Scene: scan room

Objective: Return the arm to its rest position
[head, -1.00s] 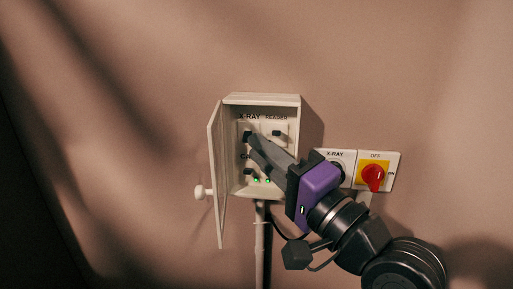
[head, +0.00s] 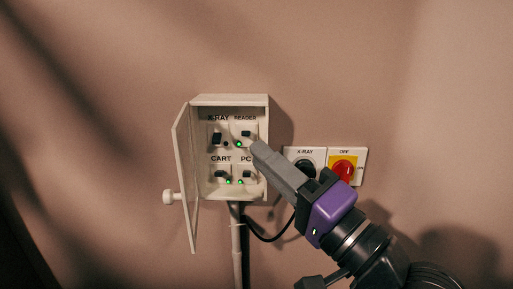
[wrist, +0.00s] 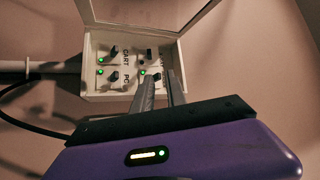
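My gripper (head: 258,150), purple-bodied with grey fingers, points up and left. Its tips overlap the right edge of the white switch box (head: 230,100) in the head view; I cannot tell their distance from it. In the wrist view the two fingers (wrist: 162,90) run close together with a narrow gap and nothing held. The arm is still stretched out toward the wall.
The box door (head: 185,180) hangs open on the left. Inside are switches marked X-RAY (head: 217,139), READER (head: 245,135), CART and PC, with several green lights.

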